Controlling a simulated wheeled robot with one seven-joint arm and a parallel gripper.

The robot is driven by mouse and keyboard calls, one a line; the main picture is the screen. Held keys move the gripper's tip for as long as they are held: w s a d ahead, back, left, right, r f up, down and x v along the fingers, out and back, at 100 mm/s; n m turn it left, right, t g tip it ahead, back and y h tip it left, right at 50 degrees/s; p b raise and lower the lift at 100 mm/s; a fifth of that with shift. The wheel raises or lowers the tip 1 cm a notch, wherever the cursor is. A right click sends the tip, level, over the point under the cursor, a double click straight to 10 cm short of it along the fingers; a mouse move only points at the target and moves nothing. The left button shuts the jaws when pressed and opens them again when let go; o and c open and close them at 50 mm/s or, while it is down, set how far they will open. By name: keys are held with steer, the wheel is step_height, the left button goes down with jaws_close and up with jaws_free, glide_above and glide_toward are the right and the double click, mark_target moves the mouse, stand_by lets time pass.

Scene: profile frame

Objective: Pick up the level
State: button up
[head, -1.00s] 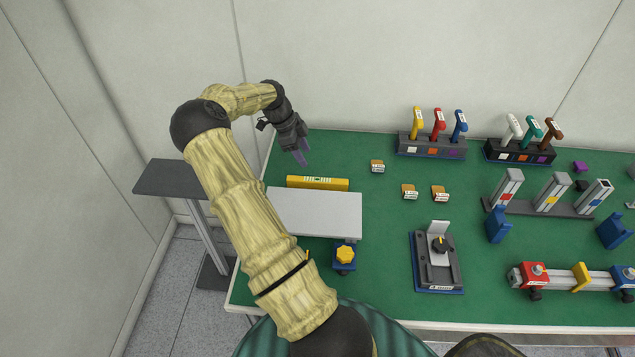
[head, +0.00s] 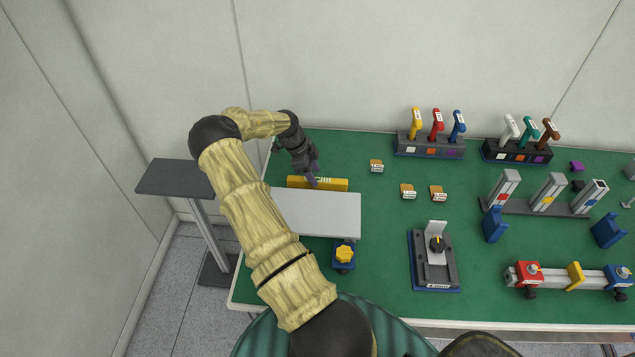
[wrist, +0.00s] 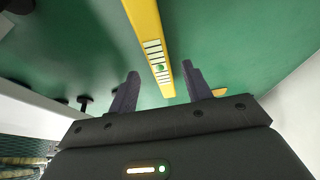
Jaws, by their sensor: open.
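The level is a yellow bar (head: 335,185) with a pale marked strip at its middle. In the head view it lies on the green table, just behind the white plate. My gripper (head: 313,181) is over the middle of the level and hides part of it. In the wrist view the level (wrist: 146,22) runs between the two dark fingers of my gripper (wrist: 163,88). The fingers are open, one on each side of the bar, with a gap on both sides. I cannot tell the exact height of the fingertips above the table.
A white raised plate (head: 318,213) stands right in front of the level, with a yellow knob (head: 344,254) at its front. A rack of coloured handles (head: 430,145) stands at the back. Green table between them is clear.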

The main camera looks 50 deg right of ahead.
steer(key=shift+p+x, duration=0.55)
steer(key=shift+x, duration=1.35)
steer(key=shift+w, duration=0.1)
jaws_close()
